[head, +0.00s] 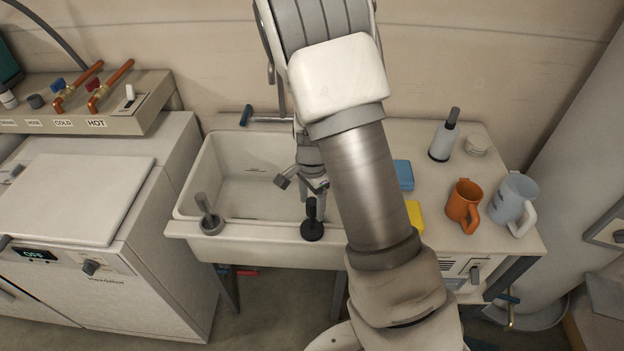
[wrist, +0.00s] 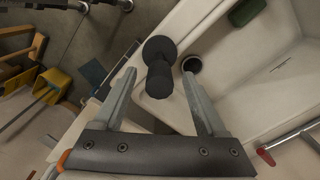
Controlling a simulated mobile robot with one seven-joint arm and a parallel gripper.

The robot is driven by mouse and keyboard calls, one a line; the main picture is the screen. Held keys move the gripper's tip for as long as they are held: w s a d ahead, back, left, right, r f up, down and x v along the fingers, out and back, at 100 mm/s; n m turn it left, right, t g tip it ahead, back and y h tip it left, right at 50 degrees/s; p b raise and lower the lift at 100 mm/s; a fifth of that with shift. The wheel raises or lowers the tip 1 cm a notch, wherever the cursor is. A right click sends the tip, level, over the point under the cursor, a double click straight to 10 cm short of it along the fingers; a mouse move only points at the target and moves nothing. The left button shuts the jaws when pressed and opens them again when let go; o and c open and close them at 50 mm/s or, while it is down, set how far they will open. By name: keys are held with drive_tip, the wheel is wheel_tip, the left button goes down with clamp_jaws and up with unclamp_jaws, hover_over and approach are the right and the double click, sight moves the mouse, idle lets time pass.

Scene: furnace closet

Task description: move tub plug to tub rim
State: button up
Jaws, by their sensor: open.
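A black plug-like piece (head: 312,230) with a round base and upright handle stands at the front rim of the white tub (head: 190,229). In the wrist view this black piece (wrist: 160,67) shows beyond and between my fingertips. I cannot tell for certain which of the two is the tub plug. My gripper (head: 303,184) is open above the tub's front part, just over the black piece. The wrist view also shows my gripper (wrist: 160,78), its fingers apart and apparently empty.
A dark round drain (wrist: 192,64) shows in the tub. On the counter to the right are a blue sponge (head: 403,174), a yellow block (head: 414,216), an orange mug (head: 463,203), a grey-blue mug (head: 511,198) and a bottle (head: 443,141). A white appliance (head: 80,200) stands left.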

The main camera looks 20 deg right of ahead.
wheel_tip(320, 180, up, 16)
drive_tip(key=shift+r, duration=0.25)
idle(0.4)
drive_tip(key=s+r+n+t, duration=0.2)
drive_tip(key=s+r+n, duration=0.4)
drive_tip(key=s, duration=0.4)
drive_tip(key=s+r+n+t, duration=0.3)
drive_tip(key=s+r+n, duration=0.3)
drive_tip(key=s+n, duration=0.2)
drive_tip(key=shift+s+r+t, duration=0.3)
drive_tip(key=shift+s+r, duration=0.1)
drive_tip(key=shift+s, duration=0.85)
